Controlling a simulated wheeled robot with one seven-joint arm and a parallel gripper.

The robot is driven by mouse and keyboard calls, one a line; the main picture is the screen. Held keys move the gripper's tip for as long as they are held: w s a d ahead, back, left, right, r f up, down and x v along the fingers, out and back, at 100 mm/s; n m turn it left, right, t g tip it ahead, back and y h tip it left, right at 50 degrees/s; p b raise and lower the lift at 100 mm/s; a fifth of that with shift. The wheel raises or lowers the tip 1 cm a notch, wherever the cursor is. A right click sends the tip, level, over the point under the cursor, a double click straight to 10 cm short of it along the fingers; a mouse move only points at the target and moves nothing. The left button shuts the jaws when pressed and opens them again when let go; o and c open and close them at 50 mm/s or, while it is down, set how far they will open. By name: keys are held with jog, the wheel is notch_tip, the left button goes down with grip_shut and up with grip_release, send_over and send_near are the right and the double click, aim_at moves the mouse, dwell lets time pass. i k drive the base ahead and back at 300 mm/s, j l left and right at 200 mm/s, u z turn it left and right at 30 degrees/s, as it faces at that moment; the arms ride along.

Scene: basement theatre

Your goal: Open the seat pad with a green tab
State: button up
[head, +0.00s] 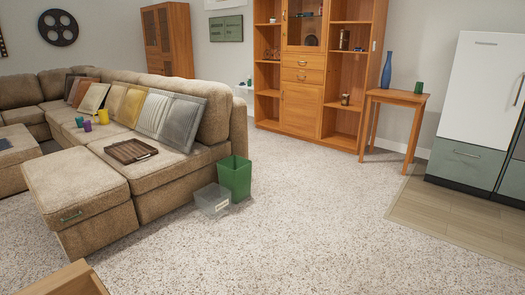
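The seat pad with a green tab (78,178) is the beige cushion at the near end of the sectional sofa, in the left of the head view. The small green tab (70,217) is on its front face, near the lower edge. The pad lies flat on its base and looks shut. Nothing rests on its top. My gripper is not in view, so its state is hidden.
A brown tray (130,150) lies on the adjoining seat. A green bin (235,178) and a clear box (212,199) stand beside the sofa. A wooden corner (66,281) shows at bottom left. The carpet (290,235) to the right is clear.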

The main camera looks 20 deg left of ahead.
aim_at(70, 186)
jog(key=i+j+u, duration=0.1)
jog(key=u, duration=0.3)
jog(key=i+u, duration=0.5)
jog(key=u, duration=0.3)
jog(key=i+u, duration=0.2)
jog(key=u, duration=0.2)
jog(key=i+l+u, duration=0.15)
jog(key=u, duration=0.25)
jog(key=i+l+u, duration=0.2)
jog(key=l, duration=0.25)
jog(key=i+l, duration=0.85)
jog(key=i, duration=0.25)
jog(key=i+j, duration=0.75)
jog(key=i, duration=0.3)
jog(key=j+u, duration=0.05)
